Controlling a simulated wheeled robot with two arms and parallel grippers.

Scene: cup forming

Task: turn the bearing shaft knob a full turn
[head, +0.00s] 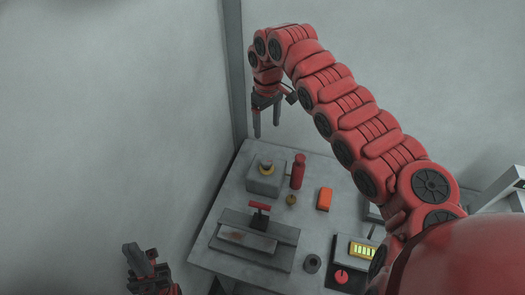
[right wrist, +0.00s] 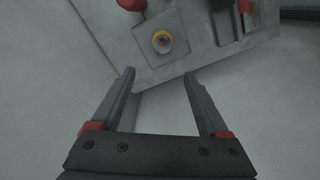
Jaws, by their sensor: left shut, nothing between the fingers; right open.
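A grey block (head: 263,181) stands at the back left of the table, with a yellow-ringed round knob (head: 266,167) on top, which looks like the bearing shaft knob. In the right wrist view the knob (right wrist: 162,42) shows from above, beyond my fingertips and between their lines. My right gripper (head: 266,124) is open and empty, fingers pointing down, above and behind the table's back edge, apart from the knob. My left gripper (head: 138,253) is shut and empty at the lower left, off the table's left side.
A red bottle (head: 298,171), a small brass piece (head: 291,200) and an orange block (head: 324,199) stand right of the grey block. A red-handled fixture (head: 259,214) is in front. A panel with a red knob (head: 341,277) lies front right. Walls close the left and back.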

